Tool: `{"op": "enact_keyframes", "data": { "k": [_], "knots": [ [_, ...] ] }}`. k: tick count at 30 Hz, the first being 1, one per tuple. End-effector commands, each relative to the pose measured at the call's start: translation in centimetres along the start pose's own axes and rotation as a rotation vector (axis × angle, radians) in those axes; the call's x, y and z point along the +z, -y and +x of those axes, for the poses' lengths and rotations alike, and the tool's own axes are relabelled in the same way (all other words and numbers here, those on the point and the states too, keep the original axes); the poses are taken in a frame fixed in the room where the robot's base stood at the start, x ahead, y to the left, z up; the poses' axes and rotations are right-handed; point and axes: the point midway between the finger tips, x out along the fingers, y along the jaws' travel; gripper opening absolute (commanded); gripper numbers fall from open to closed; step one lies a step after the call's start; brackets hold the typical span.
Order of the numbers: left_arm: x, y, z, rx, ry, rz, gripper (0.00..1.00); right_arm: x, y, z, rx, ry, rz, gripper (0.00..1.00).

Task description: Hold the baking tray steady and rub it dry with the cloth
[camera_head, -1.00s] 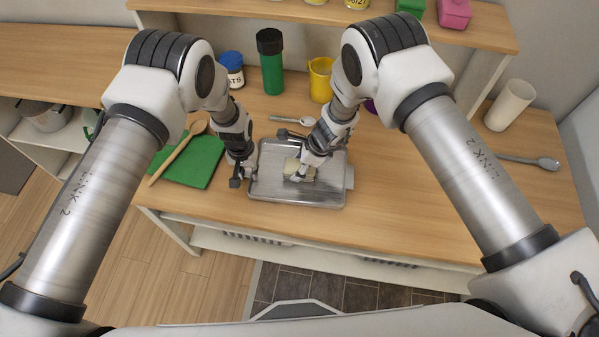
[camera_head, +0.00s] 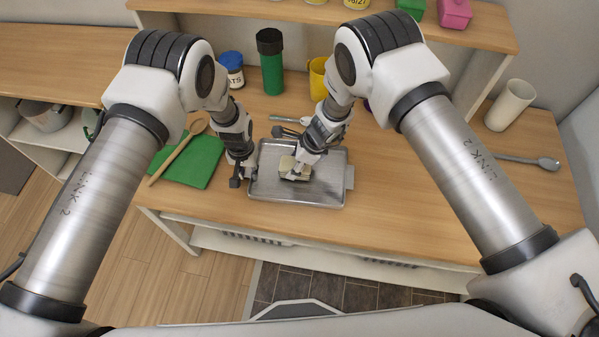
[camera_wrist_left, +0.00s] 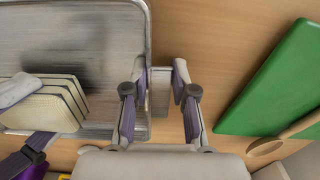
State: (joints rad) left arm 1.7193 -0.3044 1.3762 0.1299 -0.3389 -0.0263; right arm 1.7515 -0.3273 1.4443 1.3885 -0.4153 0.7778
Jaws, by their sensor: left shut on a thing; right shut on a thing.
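The grey metal baking tray (camera_head: 325,188) lies flat on the wooden counter and also shows in the left wrist view (camera_wrist_left: 85,25). My left gripper (camera_head: 242,178) is shut on the tab handle at the tray's left end; the left wrist view shows its two fingers (camera_wrist_left: 160,78) on either side of that tab. In the left wrist view the cloth (camera_wrist_left: 45,108) has dark-edged folds, and a dark smudge shows on the tray.
A green board (camera_head: 200,165) with a wooden spoon (camera_head: 180,150) lies left of the tray. Behind stand a blue-lidded jar (camera_head: 232,70), a green bottle (camera_head: 271,68) and a yellow mug (camera_head: 317,78). A metal utensil (camera_head: 290,119) lies behind the tray.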

Motion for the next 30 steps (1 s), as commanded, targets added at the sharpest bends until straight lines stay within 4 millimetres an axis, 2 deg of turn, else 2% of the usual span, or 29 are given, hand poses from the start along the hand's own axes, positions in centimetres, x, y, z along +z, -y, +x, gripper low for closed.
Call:
{"op": "enact_keyframes", "data": {
  "k": [7,27,30],
  "knots": [
    [0.0,0.0,0.0,0.000,0.000,0.000,0.00,-0.9,0.1,-0.8,-0.002,0.001,0.000,0.28],
    [0.0,0.0,0.0,0.000,0.001,0.000,0.00,2.2,0.1,-7.7,-0.003,0.001,-0.002,0.28],
    [0.0,0.0,0.0,0.000,0.001,0.000,0.00,2.4,0.0,-8.3,-0.002,0.000,0.001,0.28]
  ]
}}
